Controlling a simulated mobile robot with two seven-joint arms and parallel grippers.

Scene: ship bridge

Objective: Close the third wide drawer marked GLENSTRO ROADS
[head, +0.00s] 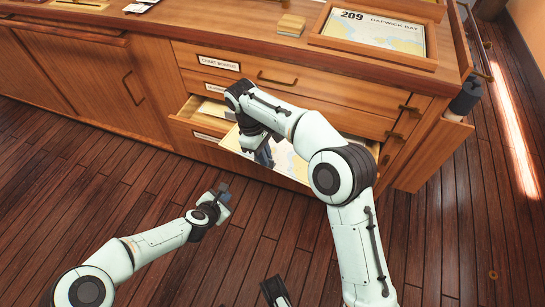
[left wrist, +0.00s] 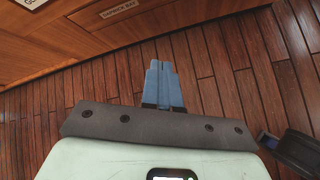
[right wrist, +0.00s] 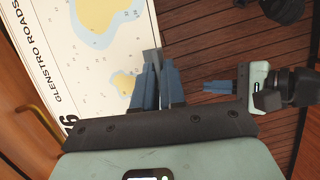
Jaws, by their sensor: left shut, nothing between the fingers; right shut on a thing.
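The third wide drawer (head: 207,137) stands pulled out of the wooden chest. Its label is partly hidden and too small to read. A chart (head: 287,163) with yellow land shapes lies at the drawer, partly covered by my right arm. In the right wrist view the chart (right wrist: 112,28) reads GLENSTRO ROADS. My left gripper (head: 223,190) is shut and empty, low over the floor before the drawer.
Closed drawers lie above, the top one (head: 219,62) labelled. A dark cylinder (head: 466,97) is at the chest's right end. The plank floor (head: 120,195) in front is clear.

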